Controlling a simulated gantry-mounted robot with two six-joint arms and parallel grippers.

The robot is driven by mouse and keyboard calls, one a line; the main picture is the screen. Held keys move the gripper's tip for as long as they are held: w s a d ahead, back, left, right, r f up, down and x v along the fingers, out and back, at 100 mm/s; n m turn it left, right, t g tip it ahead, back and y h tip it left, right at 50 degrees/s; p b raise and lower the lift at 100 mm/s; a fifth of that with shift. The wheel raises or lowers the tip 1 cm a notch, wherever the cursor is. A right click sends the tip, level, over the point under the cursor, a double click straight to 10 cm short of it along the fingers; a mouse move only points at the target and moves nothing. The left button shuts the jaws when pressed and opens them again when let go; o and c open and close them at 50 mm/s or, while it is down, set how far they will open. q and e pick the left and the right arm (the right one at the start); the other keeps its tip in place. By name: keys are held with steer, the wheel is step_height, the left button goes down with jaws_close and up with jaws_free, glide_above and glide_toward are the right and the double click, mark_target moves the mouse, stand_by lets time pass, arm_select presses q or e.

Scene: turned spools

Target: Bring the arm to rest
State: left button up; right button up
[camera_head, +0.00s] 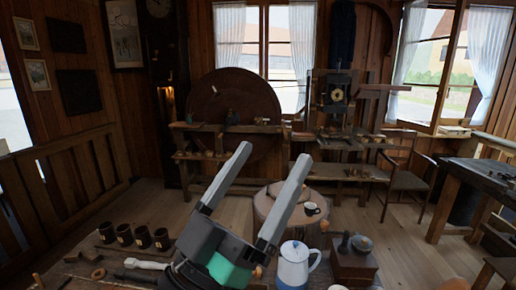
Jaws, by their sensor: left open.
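My left gripper (268,172) rises from the bottom middle of the head view. Its two long grey fingers stand wide apart, with nothing between them. It is raised above the near workbench and hides part of it. The right gripper does not show in this view.
The near workbench (75,268) holds several dark mugs (124,234) at left, a white and blue jug (293,266) and a wooden grinder-like box (351,264) at right. A round stand with a white cup (311,209) is behind. A chair (407,174) and dark table (484,172) stand right.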

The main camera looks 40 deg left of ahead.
arm_select(q)
steer(key=s+d+r+m+t+h, duration=0.2)
steer(key=s+d+r+h, duration=0.1)
steer(key=s+r, duration=0.15)
step_height(320, 180, up, 39)
steer(key=p, duration=3.8)
steer(key=shift+w+p, duration=0.25)
steer(key=shift+p, duration=0.15)
steer(key=shift+a, duration=0.15)
